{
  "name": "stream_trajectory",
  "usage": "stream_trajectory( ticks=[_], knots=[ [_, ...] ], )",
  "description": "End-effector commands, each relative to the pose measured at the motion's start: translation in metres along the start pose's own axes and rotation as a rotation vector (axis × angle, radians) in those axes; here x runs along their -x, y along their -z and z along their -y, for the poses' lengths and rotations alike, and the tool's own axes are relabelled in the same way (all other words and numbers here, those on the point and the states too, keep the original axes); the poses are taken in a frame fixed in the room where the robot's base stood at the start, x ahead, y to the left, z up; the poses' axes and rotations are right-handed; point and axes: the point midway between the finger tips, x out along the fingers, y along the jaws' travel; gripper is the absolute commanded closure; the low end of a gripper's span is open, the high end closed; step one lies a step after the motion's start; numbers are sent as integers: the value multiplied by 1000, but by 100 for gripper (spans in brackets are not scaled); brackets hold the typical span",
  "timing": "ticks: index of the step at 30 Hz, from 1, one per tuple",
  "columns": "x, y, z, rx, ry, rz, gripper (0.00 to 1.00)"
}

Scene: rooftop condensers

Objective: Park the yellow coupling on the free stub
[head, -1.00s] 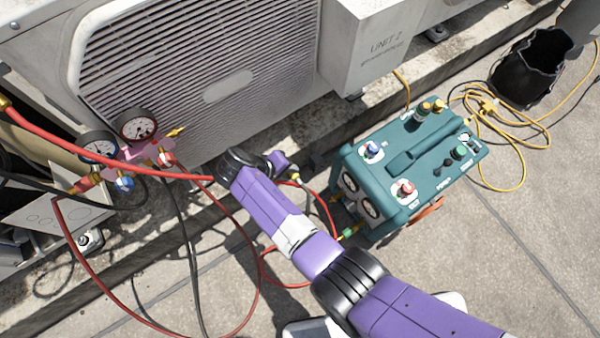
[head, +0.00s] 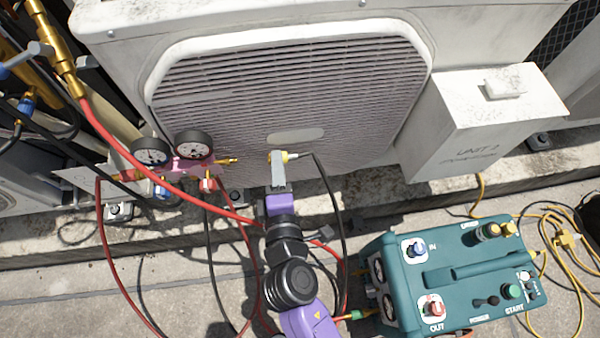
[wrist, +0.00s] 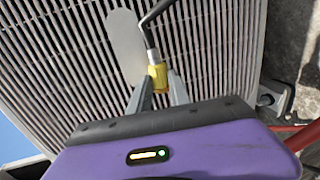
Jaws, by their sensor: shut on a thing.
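My gripper (head: 280,158) is shut on the yellow coupling (head: 285,157), held up in front of the condenser grille. A black hose (head: 330,190) runs from the coupling and hangs down to the right. In the wrist view the coupling (wrist: 157,77) sits between the two fingertips, with the hose leaving upward. The pink gauge manifold (head: 188,166) is to the left of my gripper. A brass stub (head: 228,161) points right from it, bare at its end and apart from the coupling. The manifold does not show in the wrist view.
A red hose (head: 165,175) crosses in front of the manifold, and other hoses hang below. The condenser grille (head: 340,90) is close behind my gripper. A teal recovery machine (head: 450,275) stands at lower right, with yellow cable (head: 565,240) beside it. The Unit 2 box (head: 480,120) is to the right.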

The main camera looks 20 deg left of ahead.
Motion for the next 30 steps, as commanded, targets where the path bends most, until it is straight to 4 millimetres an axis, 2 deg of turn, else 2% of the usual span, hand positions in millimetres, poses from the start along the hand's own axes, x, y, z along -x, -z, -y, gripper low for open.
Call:
stream_trajectory(
  ticks=[2,12,23,30],
  knots=[
    [1,3,-7,8,-49,-25,100],
    [1,7,-9,6,-147,-46,100],
    [1,8,-9,3,-185,-45,100],
    [1,19,-10,2,-185,-45,100]
  ],
)
